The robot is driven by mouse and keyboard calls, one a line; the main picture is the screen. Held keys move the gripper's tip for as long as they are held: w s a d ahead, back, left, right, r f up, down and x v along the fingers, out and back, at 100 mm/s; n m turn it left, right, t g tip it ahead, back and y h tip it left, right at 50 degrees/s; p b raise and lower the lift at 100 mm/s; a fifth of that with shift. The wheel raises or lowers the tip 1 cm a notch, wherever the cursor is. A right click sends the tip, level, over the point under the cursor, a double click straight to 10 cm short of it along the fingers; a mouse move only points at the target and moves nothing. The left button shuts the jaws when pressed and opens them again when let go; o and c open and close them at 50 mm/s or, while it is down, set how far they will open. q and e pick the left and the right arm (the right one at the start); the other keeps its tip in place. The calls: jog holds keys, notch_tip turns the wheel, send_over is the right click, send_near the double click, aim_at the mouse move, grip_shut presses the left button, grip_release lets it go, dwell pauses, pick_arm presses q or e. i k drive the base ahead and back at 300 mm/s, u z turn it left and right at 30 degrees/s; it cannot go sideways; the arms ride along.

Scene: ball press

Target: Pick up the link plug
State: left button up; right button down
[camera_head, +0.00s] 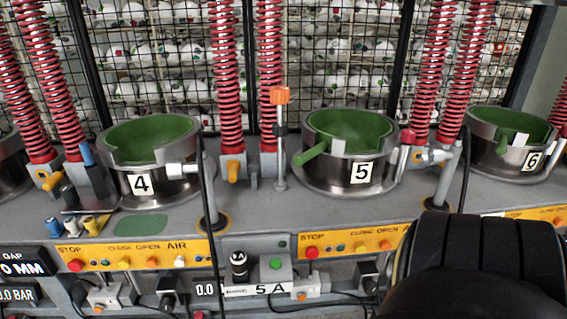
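No part in view is labelled as the link plug, so I cannot tell for sure which it is. A black plug-like part with a pale band (239,266) stands upright by the 5A label, left of a green button (275,264). At the left, a blue plug-like part (54,227) and a yellow one (95,224) sit on the grey bench near pot 4. Neither gripper can be made out. A large black ridged shape, seemingly part of my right arm, fills the lower right and hides the panel behind it.
Steel pots 4 (180,185), 5 (384,172) and 6 (508,157) stand along the grey bench with red springs (270,75) behind. Yellow button panels (135,256) line the front. Posts and black cables stand between pots. A mesh cage with white balls closes the back.

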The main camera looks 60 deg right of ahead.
aim_at(239, 259)
jog(key=z, duration=1.45)
jog(key=k, duration=1.3)
jog(key=u, duration=0.8)
jog(key=i, duration=1.65)
jog(key=z, duration=0.55)
